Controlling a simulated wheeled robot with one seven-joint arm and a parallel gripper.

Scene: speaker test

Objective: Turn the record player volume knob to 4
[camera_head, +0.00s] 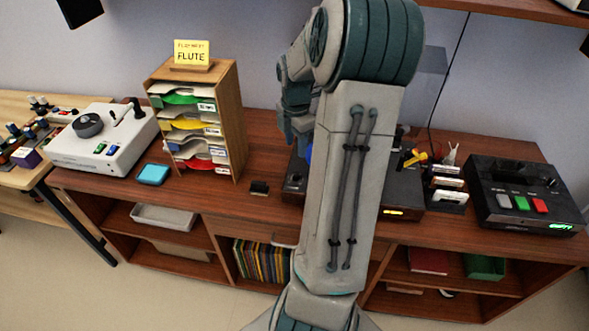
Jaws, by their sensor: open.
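A dark box-shaped unit (402,192) with a small amber display stands on the wooden cabinet's top, mostly hidden behind my arm. It may be the record player, but I cannot tell for sure. A small part of its left end (294,184) shows on the left of my arm. No volume knob or number scale can be made out. My gripper (296,138) is partly visible to the left of my arm, pointing down above the unit's left end. It is open; its fingertips are partly hidden and no contact can be made out.
A wooden sorter (241,125) with coloured sleeves and a "FLUTE" card stands left. Beyond it are a blue pad (153,174) and a white device (126,150). A black deck (490,186) with coloured buttons stands right. A shelf (520,10) overhangs the upper right.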

